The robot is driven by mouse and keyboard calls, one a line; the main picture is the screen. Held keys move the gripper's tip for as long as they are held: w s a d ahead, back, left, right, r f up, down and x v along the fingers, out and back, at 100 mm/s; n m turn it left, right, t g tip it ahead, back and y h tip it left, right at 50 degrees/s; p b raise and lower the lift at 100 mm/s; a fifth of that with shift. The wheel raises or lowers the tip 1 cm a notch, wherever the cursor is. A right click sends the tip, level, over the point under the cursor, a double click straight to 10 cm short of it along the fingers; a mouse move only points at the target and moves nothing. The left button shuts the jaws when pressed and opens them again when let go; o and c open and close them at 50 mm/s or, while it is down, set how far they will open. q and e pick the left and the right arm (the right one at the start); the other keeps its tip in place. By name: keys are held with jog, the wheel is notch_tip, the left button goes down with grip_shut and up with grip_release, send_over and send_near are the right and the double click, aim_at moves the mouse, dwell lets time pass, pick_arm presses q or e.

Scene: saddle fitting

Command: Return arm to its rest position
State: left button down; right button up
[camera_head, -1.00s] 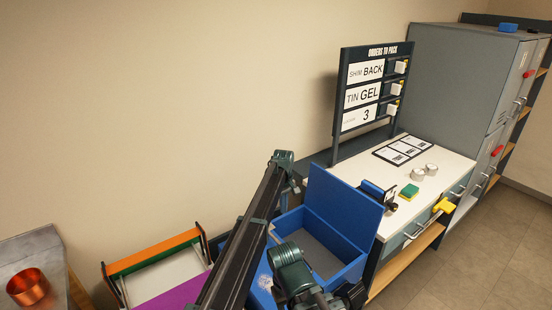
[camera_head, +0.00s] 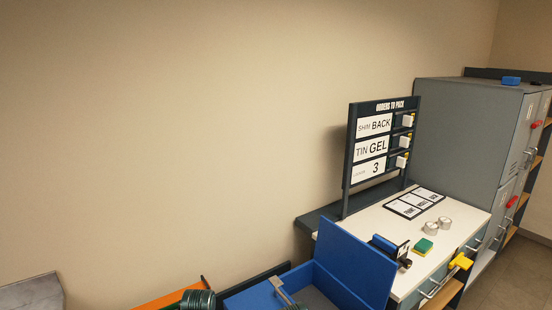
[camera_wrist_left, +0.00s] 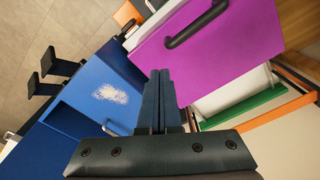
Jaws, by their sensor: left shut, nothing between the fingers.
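My left gripper (camera_wrist_left: 160,76) is in the left wrist view, its two dark fingers together with nothing between them. It appears over the gap between a blue surface with a white scuffed patch (camera_wrist_left: 110,94) and a purple panel with a black handle (camera_wrist_left: 215,55). I cannot tell whether it touches either. In the head view only small parts of my left arm (camera_head: 197,299) show at the bottom edge; the gripper itself is hidden or out of frame there. My right gripper cannot be made out in either view.
An open blue box (camera_head: 355,262) stands beside the white-topped bench (camera_head: 445,262). Behind it rises the order board (camera_head: 381,105). An orange-edged bin (camera_head: 165,299) is at the bottom. Two dark blocks (camera_wrist_left: 45,75) stick out left in the wrist view. Grey lockers (camera_head: 465,130) stand right.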

pick_arm(q)
jog(key=s+d+m+g+y, duration=0.1)
jog(key=s+d+m, duration=0.2)
jog(key=s+d, duration=0.3)
jog(key=d, duration=0.5)
jog(key=shift+m, duration=0.4)
